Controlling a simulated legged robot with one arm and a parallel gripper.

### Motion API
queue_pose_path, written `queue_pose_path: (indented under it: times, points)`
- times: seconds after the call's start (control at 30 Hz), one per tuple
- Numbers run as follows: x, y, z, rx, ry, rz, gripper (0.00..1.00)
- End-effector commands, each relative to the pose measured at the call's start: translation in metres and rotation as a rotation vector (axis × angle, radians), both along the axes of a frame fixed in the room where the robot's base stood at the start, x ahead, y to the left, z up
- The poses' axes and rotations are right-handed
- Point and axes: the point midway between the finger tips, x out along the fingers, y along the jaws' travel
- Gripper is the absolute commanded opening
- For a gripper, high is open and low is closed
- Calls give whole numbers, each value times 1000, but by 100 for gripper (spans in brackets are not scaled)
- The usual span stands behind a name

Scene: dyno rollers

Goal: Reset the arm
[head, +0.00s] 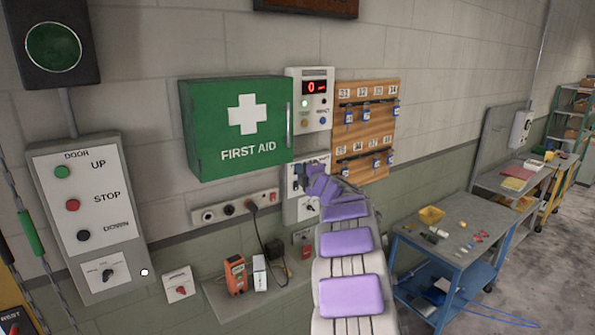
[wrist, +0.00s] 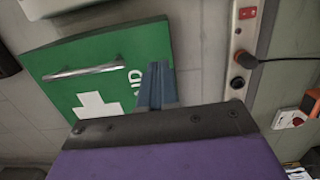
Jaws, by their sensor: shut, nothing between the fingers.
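My arm, with purple pads, reaches up from the bottom middle of the head view toward the wall. My gripper (head: 311,174) is at its far end, small and partly hidden by the arm, in front of the wall panel below the counter box. In the wrist view the blue-grey fingers (wrist: 156,80) are together and empty. They overlap the edge of the green first aid cabinet (wrist: 60,75) in the picture; I cannot tell the gap. The first aid cabinet also shows in the head view (head: 205,115), left of the gripper, with its door shut.
A socket strip (head: 235,207) with a plugged cable is below the cabinet. A key board (head: 367,108) hangs at right. A door control panel (head: 85,205) is at left. A ledge holds an orange device (head: 235,275). A blue cart (head: 450,240) stands right; floor beyond it is open.

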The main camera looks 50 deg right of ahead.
Motion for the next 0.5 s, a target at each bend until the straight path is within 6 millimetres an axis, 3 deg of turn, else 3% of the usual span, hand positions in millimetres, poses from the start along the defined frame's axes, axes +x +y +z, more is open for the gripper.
queue_pose_path:
  times: [0.13,0.5]
  points:
    - [-27,0,-1,3,-1,-6,0]
    - [-53,11,-1,1,1,-4,0]
